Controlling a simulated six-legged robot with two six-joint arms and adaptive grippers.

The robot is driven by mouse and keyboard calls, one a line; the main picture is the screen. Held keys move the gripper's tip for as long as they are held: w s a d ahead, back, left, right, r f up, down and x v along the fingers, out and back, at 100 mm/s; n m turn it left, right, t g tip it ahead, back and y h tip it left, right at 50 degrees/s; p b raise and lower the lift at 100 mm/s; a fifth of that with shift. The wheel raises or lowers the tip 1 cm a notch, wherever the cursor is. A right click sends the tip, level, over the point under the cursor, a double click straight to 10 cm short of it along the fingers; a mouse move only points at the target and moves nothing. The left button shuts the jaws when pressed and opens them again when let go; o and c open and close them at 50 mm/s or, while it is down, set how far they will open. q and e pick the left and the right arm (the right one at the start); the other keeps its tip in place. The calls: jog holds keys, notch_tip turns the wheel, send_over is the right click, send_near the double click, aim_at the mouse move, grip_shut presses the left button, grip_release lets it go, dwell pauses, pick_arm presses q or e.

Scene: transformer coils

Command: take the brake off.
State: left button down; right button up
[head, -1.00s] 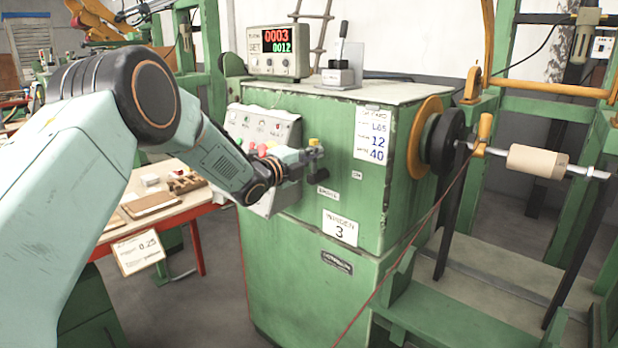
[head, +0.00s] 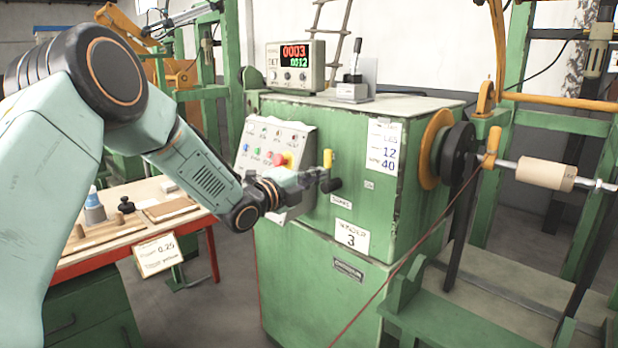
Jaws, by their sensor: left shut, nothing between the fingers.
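The brake lever with its yellow handle (head: 327,159) stands upright on the front of the green winder cabinet (head: 355,225), above a small label (head: 341,201) that appears to read "BRAKE". A dark round part (head: 332,185) shows just below the handle. My left gripper (head: 317,177) is shut and empty, right at the lever's lower part. I cannot tell whether it touches the lever; the gripper hides part of its base. My right gripper is not in view.
A sloped control box (head: 268,146) with coloured buttons and a red knob sits just left of the lever, behind my arm. A counter display (head: 296,66) stands on top of the cabinet. A winding shaft with a cardboard tube (head: 546,173) is at right, a workbench (head: 140,222) at left.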

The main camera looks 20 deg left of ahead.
pick_arm(q)
jog(key=shift+v, duration=1.1)
jog(key=shift+a+f, duration=0.1)
